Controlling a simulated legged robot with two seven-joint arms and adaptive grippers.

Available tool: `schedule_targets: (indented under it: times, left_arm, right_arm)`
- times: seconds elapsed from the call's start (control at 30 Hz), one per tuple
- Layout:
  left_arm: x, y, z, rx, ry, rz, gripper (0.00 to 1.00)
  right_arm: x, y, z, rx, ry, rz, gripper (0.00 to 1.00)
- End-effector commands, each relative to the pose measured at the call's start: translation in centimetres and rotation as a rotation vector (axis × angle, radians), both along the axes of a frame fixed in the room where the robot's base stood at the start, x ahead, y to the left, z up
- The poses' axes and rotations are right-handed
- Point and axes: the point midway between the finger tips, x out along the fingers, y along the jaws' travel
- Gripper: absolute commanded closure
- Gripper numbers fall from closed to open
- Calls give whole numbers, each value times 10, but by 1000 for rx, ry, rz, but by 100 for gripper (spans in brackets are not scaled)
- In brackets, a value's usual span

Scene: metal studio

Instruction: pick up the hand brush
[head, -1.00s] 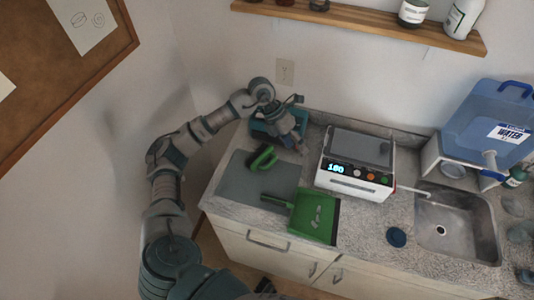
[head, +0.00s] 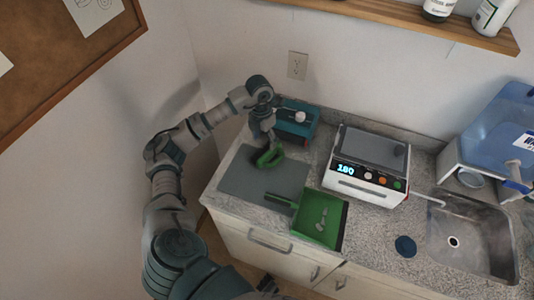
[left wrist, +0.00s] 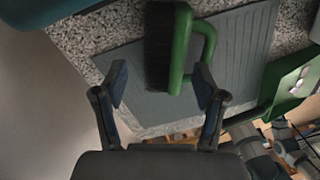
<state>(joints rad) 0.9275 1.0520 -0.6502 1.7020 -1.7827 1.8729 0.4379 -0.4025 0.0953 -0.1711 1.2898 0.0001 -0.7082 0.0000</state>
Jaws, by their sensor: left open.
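The green hand brush (head: 270,158) lies on the grey mat (head: 249,178) at the left end of the counter. In the left wrist view the brush (left wrist: 181,50) shows its green handle loop and dark bristles, ahead of and between the fingers. My left gripper (head: 268,141) is above the brush in the head view. In the left wrist view my left gripper (left wrist: 161,86) is open and empty, its two fingers apart, with the brush's near end reaching toward the gap. Whether a finger touches it I cannot tell.
A green dustpan (head: 318,219) with small scraps lies right of the mat. A teal box (head: 297,122) stands behind the brush near the wall. A white device (head: 368,165) reading 180 and a sink (head: 470,240) are farther right.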

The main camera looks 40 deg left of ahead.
Motion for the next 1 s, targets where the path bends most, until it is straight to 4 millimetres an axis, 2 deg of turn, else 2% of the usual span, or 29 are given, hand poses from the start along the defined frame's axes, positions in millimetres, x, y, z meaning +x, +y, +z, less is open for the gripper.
schedule_targets:
  times: [0.13,0.4,0.67,0.7,0.9,0.93,0.97,1.0]
  left_arm:
    - [-1,-2,-11,0,2,-1,29]
    - [-6,-7,-50,-1,2,-1,29]
    - [-5,-7,-54,-1,-1,-1,29]
    - [-5,-7,-54,-1,-1,-1,32]
    - [-5,-7,-54,-1,0,-1,80]
    - [-5,-7,-54,-1,0,-1,80]
    - [-5,-7,-54,-1,-1,-1,86]
    - [-5,-7,-54,-1,-1,-1,86]
  right_arm:
    - [1,0,0,-1,0,0,60]
    - [1,0,-1,-1,1,0,60]
    - [2,0,0,-1,-1,0,60]
    - [2,0,0,-1,-1,0,60]
    - [2,0,0,0,-1,0,60]
    - [2,0,0,0,-1,0,60]
    - [2,0,0,0,-1,0,60]
    - [2,0,0,0,-1,0,60]
